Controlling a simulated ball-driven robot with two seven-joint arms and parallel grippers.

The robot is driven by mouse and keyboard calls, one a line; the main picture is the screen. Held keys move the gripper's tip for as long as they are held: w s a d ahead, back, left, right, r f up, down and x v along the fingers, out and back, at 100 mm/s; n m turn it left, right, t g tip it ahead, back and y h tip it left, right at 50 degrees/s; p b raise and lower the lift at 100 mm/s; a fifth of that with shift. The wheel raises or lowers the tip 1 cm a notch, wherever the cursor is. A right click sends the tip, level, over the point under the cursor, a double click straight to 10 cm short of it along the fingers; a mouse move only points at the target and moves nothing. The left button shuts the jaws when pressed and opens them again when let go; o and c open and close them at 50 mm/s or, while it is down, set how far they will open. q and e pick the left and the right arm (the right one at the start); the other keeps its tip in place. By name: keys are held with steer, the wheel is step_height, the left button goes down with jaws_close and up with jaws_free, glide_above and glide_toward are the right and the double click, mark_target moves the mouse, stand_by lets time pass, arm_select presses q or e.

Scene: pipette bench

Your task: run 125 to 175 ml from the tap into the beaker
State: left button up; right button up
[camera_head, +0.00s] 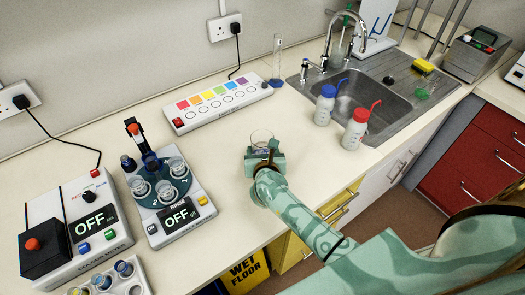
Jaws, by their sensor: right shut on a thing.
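The clear glass beaker (262,136) is upright near the front edge of the bench, in the middle of the camera_head view. My right gripper (264,154) is shut on it from the front, and its green jaws hide the lower part of the beaker. I cannot tell whether the beaker rests on the bench or is slightly raised, and no liquid is clearly visible in it. The chrome tap (345,17) arches over the sink (333,78) at the upper right, apart from the beaker. My left gripper is not in view.
Blue-capped (324,106) and red-capped (354,132) bottles stand between the beaker and the sink. A measuring cylinder (277,62) and a colour-square panel (217,101) are behind. The bench behind the beaker is clear.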

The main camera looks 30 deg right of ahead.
steer(key=shift+r, duration=0.5)
steer(key=s+d+r+p, duration=0.4)
steer(key=s+d+r, duration=0.5)
steer(key=s+r, duration=0.1)
steer(key=shift+d+r, duration=0.4)
steer(key=shift+r, duration=0.5)
